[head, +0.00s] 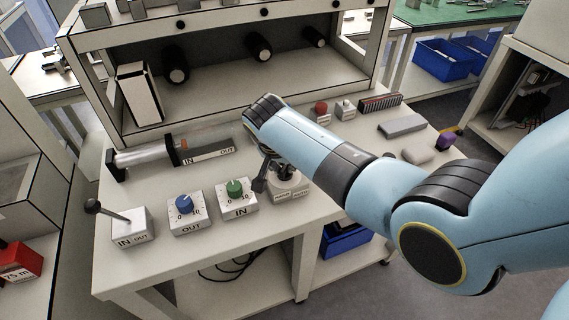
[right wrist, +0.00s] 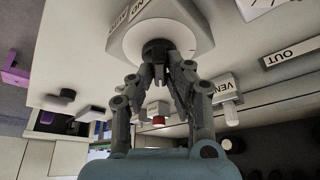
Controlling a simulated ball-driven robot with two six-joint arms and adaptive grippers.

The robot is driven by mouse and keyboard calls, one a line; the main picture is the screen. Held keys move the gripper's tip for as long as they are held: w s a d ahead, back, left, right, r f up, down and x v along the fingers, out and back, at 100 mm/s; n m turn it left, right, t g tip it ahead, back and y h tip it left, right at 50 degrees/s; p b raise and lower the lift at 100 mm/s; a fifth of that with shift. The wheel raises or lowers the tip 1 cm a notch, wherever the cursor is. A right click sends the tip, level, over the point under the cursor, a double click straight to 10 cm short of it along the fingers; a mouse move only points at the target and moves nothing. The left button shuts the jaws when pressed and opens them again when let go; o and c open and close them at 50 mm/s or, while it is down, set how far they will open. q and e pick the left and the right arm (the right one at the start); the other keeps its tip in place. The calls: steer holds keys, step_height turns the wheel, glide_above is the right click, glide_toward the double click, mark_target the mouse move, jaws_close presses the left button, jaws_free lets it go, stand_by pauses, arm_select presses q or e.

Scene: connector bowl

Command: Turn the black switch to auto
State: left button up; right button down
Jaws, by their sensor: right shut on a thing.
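The black switch (right wrist: 155,46) is a dark round knob on a pale disc, on top of a small white box (head: 290,191) with labels on its front. In the right wrist view the box (right wrist: 180,30) appears upside down, its lettering partly cut off. My right gripper (right wrist: 159,72) is shut on the knob, a fingertip on each side. In the head view the right gripper (head: 268,178) comes down over the box and mostly hides the knob, so its pointing direction cannot be told. My left gripper is not in view.
Left of the switch stand boxes with a green knob (head: 235,188), a blue knob (head: 184,204) and a black lever (head: 105,213). A red button (head: 321,107) and a grey valve box (head: 345,109) stand behind my right arm. A shelf (head: 250,85) backs the table.

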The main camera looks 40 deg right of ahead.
steer(key=shift+m, duration=0.3)
stand_by(0.4)
steer(key=c, duration=1.3)
jaws_free()
steer(key=v, duration=1.2)
steer(key=shift+w+r, duration=0.1)
steer(key=shift+w, duration=0.1)
